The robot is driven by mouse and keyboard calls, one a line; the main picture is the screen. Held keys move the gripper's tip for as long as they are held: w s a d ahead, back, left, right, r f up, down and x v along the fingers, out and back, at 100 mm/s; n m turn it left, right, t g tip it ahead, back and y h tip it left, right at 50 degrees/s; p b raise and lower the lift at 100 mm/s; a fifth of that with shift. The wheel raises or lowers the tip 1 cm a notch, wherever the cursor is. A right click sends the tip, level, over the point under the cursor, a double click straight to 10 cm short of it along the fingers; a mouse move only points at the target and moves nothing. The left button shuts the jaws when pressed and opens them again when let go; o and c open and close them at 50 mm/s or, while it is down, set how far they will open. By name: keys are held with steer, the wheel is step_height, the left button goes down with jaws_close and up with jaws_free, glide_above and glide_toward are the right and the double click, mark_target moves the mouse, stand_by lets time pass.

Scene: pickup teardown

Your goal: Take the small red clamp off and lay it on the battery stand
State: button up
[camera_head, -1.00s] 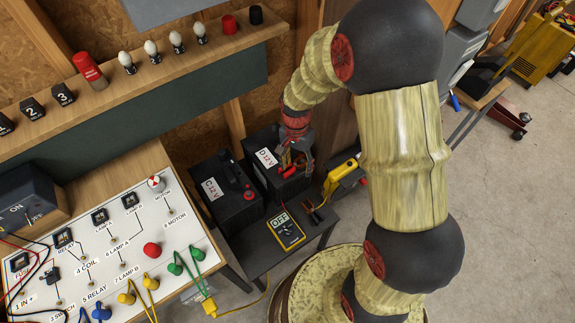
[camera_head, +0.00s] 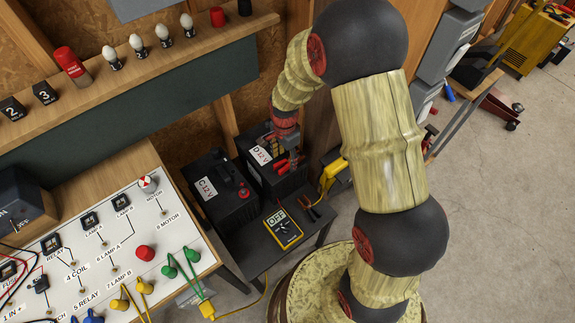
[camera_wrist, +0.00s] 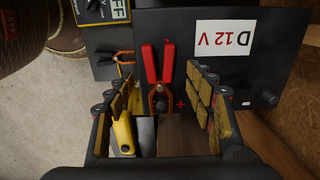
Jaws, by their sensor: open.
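The small red clamp (camera_wrist: 151,62) sits on the D 12 V battery (camera_wrist: 262,75), at the terminal marked with a plus; its handles point up in the wrist view. It also shows in the head view (camera_head: 282,168). My gripper (camera_wrist: 163,85) is open, with one finger on each side of the clamp in the picture. I see no finger touching it, and the gap in depth is hard to judge. In the head view my gripper (camera_head: 291,156) is over battery D. The dark battery stand (camera_head: 250,244) carries both batteries.
The C 12 V battery (camera_head: 220,190) stands left of battery D. A yellow multimeter (camera_head: 283,228) and a dark clamp with orange edges (camera_wrist: 116,57) lie on the stand's front. A yellow object (camera_wrist: 123,135) is beside the left finger. Bare stand shows left of the multimeter.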

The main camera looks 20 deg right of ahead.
step_height(320, 180, down, 2)
steer(key=shift+f, duration=0.1)
steer(key=shift+c, duration=0.4)
jaws_close()
stand_by(0.4)
